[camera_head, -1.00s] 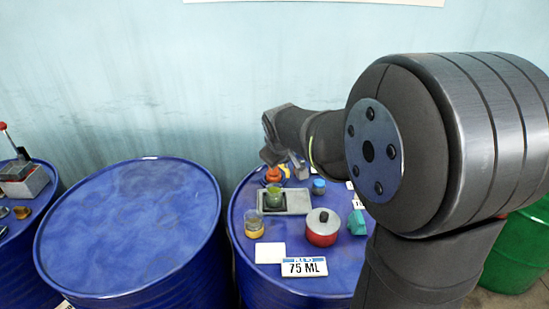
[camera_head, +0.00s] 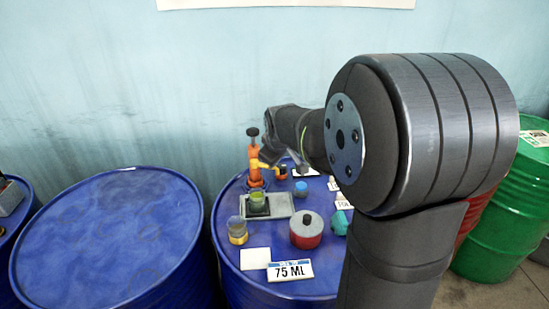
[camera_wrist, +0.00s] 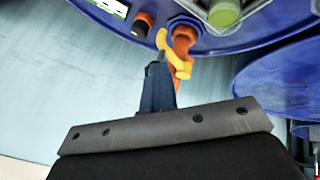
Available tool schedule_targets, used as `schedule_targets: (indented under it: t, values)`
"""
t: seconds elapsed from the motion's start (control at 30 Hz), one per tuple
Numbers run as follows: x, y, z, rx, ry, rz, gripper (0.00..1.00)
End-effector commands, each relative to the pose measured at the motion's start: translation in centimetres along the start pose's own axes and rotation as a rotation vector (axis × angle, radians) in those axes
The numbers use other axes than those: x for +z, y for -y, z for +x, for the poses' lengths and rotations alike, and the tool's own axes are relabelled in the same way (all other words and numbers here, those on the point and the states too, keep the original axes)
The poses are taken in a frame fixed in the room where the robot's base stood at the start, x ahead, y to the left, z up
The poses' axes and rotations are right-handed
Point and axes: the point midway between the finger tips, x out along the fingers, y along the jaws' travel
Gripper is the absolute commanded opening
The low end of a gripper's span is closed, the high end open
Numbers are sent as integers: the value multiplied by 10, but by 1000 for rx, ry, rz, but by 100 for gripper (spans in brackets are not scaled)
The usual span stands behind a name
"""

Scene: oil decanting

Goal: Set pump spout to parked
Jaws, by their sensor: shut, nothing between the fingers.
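The orange hand pump (camera_head: 254,165) with a dark knob stands upright at the back left of the middle blue drum (camera_head: 226,262). Its yellow spout (camera_head: 262,164) points right in the head view. In the wrist view, the orange pump body (camera_wrist: 183,42) stands beside the yellow spout (camera_wrist: 163,40), which bends around past the fingertips. My gripper (camera_head: 268,154) is shut and empty, just behind and right of the pump. In the wrist view, my gripper's fingertips (camera_wrist: 158,70) are at or very near the spout; I cannot tell whether they touch.
A glass with green liquid (camera_head: 257,202) stands on a grey tray (camera_head: 281,207). A small orange-and-dark item (camera_head: 282,172) sits right of the pump. The left drum top (camera_head: 110,235) is bare.

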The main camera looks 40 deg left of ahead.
Motion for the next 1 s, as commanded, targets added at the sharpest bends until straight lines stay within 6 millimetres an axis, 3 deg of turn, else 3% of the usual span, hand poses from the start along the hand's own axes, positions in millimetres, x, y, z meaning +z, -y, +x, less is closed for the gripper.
schedule_targets:
  t: [0.67,0.9,1.0]
  values:
    - [3,3,-5,3,0,-1,0]
    - [15,25,-33,5,-3,0,0]
    - [18,17,-55,7,-4,2,0]
